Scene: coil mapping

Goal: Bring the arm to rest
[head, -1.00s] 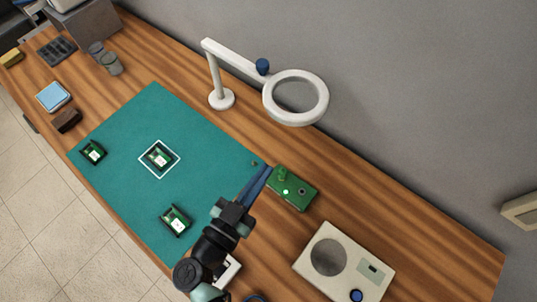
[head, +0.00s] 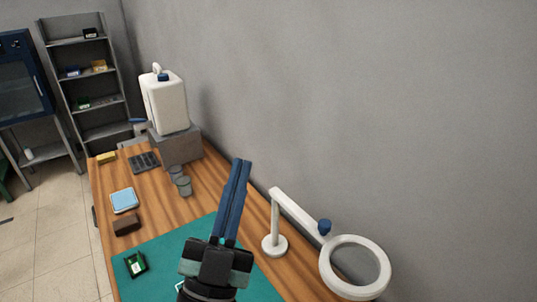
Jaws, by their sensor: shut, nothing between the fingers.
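My gripper (head: 237,163) is raised in front of the head camera, its two long blue fingers pointing up and side by side. The fingers are shut with nothing between them. In the picture they stand between the grey cups and the white magnifier lamp, over the back part of the wooden bench. My dark wrist covers part of the green mat (head: 150,285).
The magnifier lamp (head: 282,226) stands close right of my fingers. A green board (head: 136,264) lies on the mat. Cups (head: 183,186), a blue pad (head: 124,200), a brown block (head: 127,225) and a white canister (head: 165,104) on a grey box are further left. A shelf rack (head: 85,80) stands behind.

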